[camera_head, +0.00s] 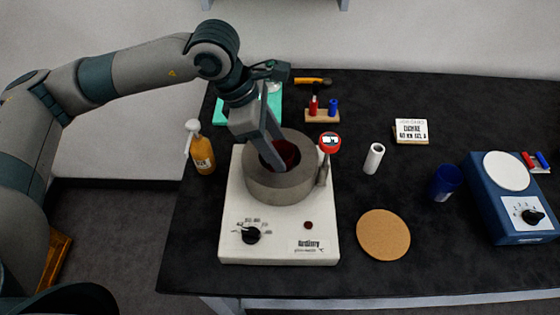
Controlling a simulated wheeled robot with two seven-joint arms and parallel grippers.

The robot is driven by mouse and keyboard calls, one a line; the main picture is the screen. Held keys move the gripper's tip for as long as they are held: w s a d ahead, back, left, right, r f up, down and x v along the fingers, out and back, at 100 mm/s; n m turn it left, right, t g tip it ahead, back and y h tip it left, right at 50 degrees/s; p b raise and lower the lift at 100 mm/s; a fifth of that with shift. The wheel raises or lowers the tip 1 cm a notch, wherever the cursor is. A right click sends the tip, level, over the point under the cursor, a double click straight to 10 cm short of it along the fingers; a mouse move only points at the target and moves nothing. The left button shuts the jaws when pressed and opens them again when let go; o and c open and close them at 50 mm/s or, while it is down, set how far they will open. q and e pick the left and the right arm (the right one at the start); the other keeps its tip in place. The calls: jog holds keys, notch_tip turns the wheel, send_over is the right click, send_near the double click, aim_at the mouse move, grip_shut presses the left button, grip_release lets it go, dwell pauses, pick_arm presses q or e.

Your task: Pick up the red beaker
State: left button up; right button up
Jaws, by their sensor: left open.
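The red beaker (287,152) sits inside the grey ring-shaped heating block (266,185), which stands on a white hot plate unit (278,236). Only part of the beaker shows; the ring and my gripper hide the rest. My left gripper (275,158) reaches down from above at the ring's opening, with its fingers at the beaker. It is open, and I cannot tell whether a finger touches the beaker. My right gripper is not in view.
A probe with a red head (329,142) stands close at the ring's right. An orange bottle (202,154) stands to the left. A cork disc (383,234), white cylinder (374,158), blue cup (444,181) and blue device (512,205) are to the right.

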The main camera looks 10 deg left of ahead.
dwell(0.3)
pick_arm(q)
jog(key=c, duration=1.1)
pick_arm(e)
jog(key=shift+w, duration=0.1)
pick_arm(q)
jog(key=shift+r, duration=0.35)
jog(key=shift+c, duration=0.2)
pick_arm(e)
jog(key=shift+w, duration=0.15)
